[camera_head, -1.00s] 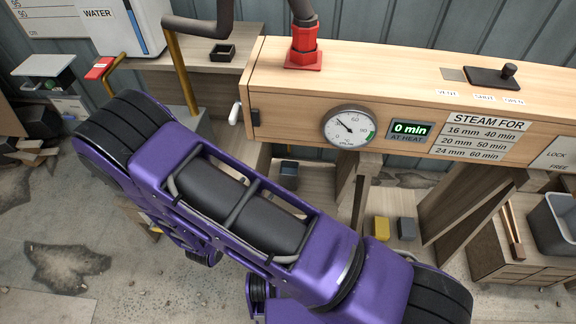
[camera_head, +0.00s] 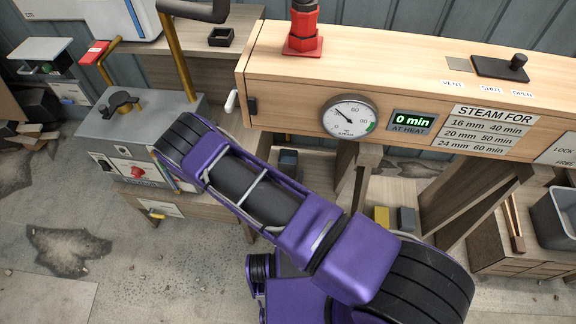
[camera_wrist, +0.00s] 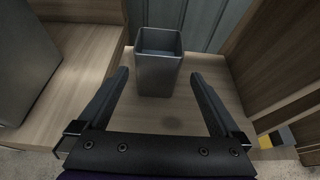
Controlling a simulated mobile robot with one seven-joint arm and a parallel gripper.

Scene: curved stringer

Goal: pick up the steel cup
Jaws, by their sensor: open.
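The steel cup (camera_wrist: 158,72) stands upright on a wooden shelf in the wrist view, a dark grey, square-sided cup with an open top. My gripper (camera_wrist: 160,80) is open and empty, with one finger on each side of the picture and the cup ahead between and beyond the fingertips. I cannot tell how far the fingertips are from it. In the head view a small dark grey cup (camera_head: 288,160), seemingly the same one, shows under the wooden steam box (camera_head: 285,108), partly covered by my purple arm. My gripper does not show in the head view.
Wooden panels flank the shelf (camera_wrist: 178,122) in the wrist view, with a large grey block (camera_wrist: 22,60) at left. In the head view, a yellow block (camera_head: 381,217) and a grey block (camera_head: 406,219) sit farther right. A grey control box (camera_head: 125,135) stands left of my arm.

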